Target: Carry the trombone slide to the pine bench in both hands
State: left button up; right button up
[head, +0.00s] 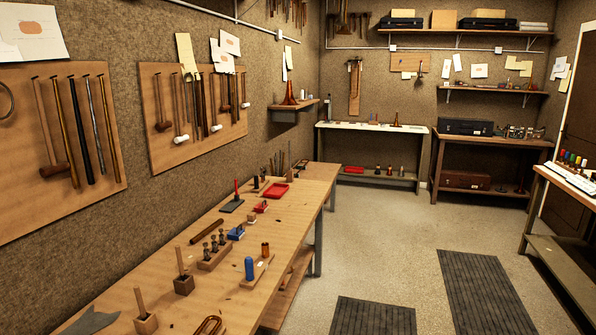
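A long light-wood bench (175,300), which looks like pine, runs along the left wall from the bottom of the head view toward the back. I cannot pick out a trombone slide for certain. A copper-coloured U-shaped piece (210,326) lies on the bench at the bottom edge, partly cut off; I cannot tell whether it belongs to the slide. Neither of my grippers shows in this view.
The bench holds a blue cylinder (249,268), a red tray (275,194) and several small tools. A white-topped table (373,128) and a brown bench (490,142) stand at the back. Another bench (566,262) is at the right. Dark mats (484,290) lie on open floor.

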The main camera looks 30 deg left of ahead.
aim_at(300, 207)
jog(key=i+u, duration=0.15)
jog(key=i, duration=0.35)
jog(key=i+l+u, duration=0.15)
jog(key=i, duration=0.3)
jog(key=i+l+u, duration=0.15)
jog(key=i, duration=0.3)
jog(key=i+l+u, duration=0.15)
jog(key=i, duration=4.9)
jog(key=i+u, duration=0.35)
jog(key=i, duration=0.2)
jog(key=i+l+u, duration=0.15)
jog(key=i+u, duration=0.2)
jog(key=i, duration=0.15)
jog(key=i+l+u, duration=0.4)
jog(key=i+j, duration=0.1)
